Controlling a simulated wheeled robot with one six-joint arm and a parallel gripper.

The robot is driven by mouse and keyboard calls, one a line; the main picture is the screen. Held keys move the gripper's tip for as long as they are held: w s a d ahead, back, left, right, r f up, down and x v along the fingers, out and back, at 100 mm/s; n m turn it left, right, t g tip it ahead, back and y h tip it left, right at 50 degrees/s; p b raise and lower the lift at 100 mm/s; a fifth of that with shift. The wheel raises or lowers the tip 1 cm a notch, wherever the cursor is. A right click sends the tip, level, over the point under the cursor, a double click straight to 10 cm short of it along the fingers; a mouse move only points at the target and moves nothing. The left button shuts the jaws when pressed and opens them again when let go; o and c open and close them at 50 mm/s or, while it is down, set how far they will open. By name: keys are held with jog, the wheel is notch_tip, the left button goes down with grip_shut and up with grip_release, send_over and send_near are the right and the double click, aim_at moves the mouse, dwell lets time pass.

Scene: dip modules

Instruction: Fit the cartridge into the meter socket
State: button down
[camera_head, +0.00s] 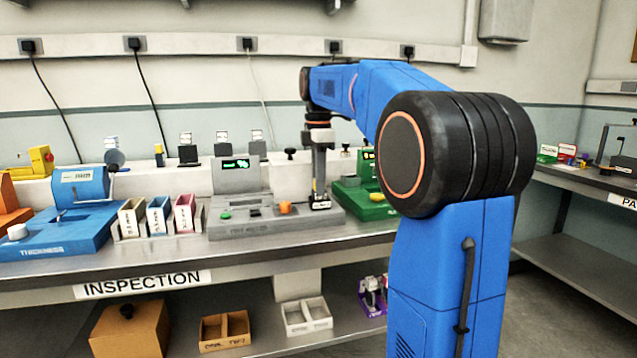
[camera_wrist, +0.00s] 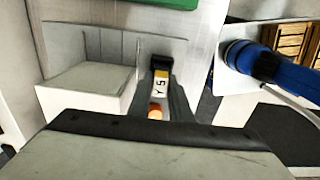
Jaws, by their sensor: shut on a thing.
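My gripper (camera_head: 319,192) points down over the right part of the grey meter (camera_head: 240,228), which has a lit green display on its upright back. It is shut on the cartridge (camera_head: 320,205), a small piece with a white label and a dark end. In the wrist view the cartridge (camera_wrist: 161,86) shows yellow and white label areas with dark letters, between the two grey fingers. Its lower end is hidden, so I cannot tell whether it is in the socket or above it. The socket itself is not clearly visible.
An orange knob or block (camera_head: 286,208) is on the meter close left of my gripper. A green device (camera_head: 365,205) stands close on the right. Labelled bins (camera_head: 159,216) and a blue thickness gauge (camera_head: 65,230) stand to the left on the inspection bench.

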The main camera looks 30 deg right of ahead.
jog(key=c, duration=1.6)
grip_release()
notch_tip(320, 180, up, 12)
jog(key=shift+r, duration=0.1)
jog(key=s+a+f+m+t, duration=0.1)
jog(key=s+a+f+m, duration=0.4)
jog(key=s+f, duration=0.5)
jog(key=s+a+f+m+t, duration=0.2)
jog(key=s+a+f+m, duration=0.3)
jog(key=s+f, duration=0.5)
jog(key=s+a+f+m+t, duration=0.1)
jog(key=s+a+f+m, duration=0.3)
jog(key=s+f, duration=0.6)
jog(key=shift+s+a+f+m+t, duration=0.15)
jog(key=shift+a+f, duration=0.1)
jog(key=shift+f, duration=0.7)
jog(key=shift+w+a+f+m+t, duration=0.1)
jog(key=shift+a+f, duration=0.15)
jog(key=shift+f, duration=0.65)
jog(key=shift+s+a+f+m+t, duration=0.15)
jog(key=shift+a+f, duration=0.1)
jog(key=shift+f, duration=0.7)
